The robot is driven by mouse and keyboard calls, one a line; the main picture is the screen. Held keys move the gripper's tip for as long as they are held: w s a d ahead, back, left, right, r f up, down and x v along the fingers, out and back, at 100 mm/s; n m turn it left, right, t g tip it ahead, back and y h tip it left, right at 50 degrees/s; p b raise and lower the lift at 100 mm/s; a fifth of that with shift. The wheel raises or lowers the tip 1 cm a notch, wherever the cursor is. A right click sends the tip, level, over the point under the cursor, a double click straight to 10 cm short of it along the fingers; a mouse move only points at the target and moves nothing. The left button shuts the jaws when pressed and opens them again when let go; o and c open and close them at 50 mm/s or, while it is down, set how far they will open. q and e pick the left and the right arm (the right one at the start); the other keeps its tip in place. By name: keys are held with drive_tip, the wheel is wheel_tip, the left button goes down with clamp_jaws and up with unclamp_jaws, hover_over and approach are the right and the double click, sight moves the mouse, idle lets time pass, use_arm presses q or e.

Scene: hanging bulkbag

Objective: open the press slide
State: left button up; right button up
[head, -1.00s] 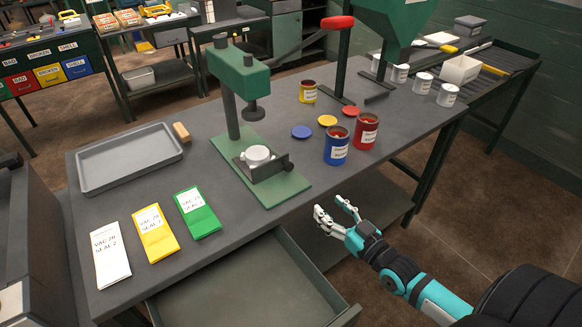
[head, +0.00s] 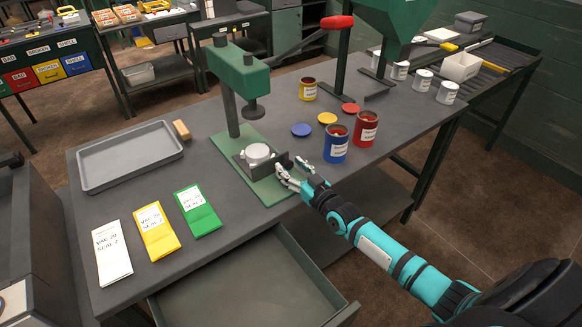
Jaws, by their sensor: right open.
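The green press (head: 241,75) stands on the workbench, with its ram above a slide (head: 268,172) on the green base plate. The slide carries a round white-grey die (head: 257,153) and has a dark upright plate (head: 284,161) at its right end. My right gripper (head: 294,173) is open, its fingers just right of that plate at the base's right edge. I cannot tell whether the fingers touch the plate. My left gripper is not in view.
A blue tin (head: 336,143) and a red tin (head: 365,128) stand close behind my right gripper. An open drawer (head: 250,285) juts out below the bench front. A grey tray (head: 128,157) and several packets lie left of the press.

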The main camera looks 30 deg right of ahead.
drive_tip(key=shift+w, duration=0.25)
clamp_jaws()
idle(0.3)
